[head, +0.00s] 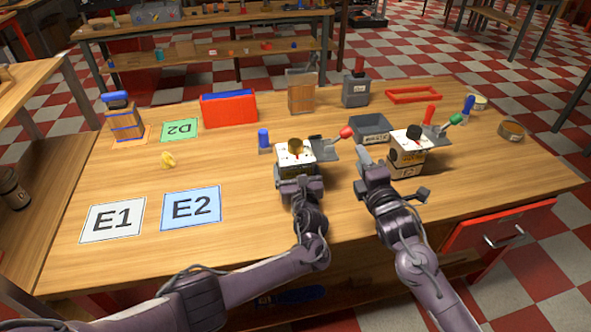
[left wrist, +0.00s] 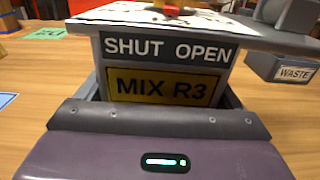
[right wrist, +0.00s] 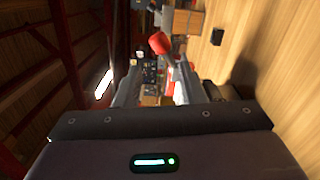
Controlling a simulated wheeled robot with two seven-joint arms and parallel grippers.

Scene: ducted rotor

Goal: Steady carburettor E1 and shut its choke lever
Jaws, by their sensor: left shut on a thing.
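A boxy carburettor (head: 296,155) with a white top plate and a brass-brown round part stands at mid-table. In the left wrist view its front (left wrist: 165,85) reads SHUT OPEN above a yellow MIX R3 label; a red part on top is cut off by the frame. No E1 mark shows on it. My left gripper (head: 299,184) is shut on its lower body. A grey lever with a red knob (head: 346,132) sticks out on its right; a red knob also shows in the right wrist view (right wrist: 160,42). My right gripper (head: 373,165) is open and empty, right of the carburettor.
A second similar unit (head: 408,155) with a black top knob stands right of my right gripper. A grey WASTE bin (head: 371,133) is behind. Cards E1 (head: 112,219) and E2 (head: 191,208) lie at left on clear table.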

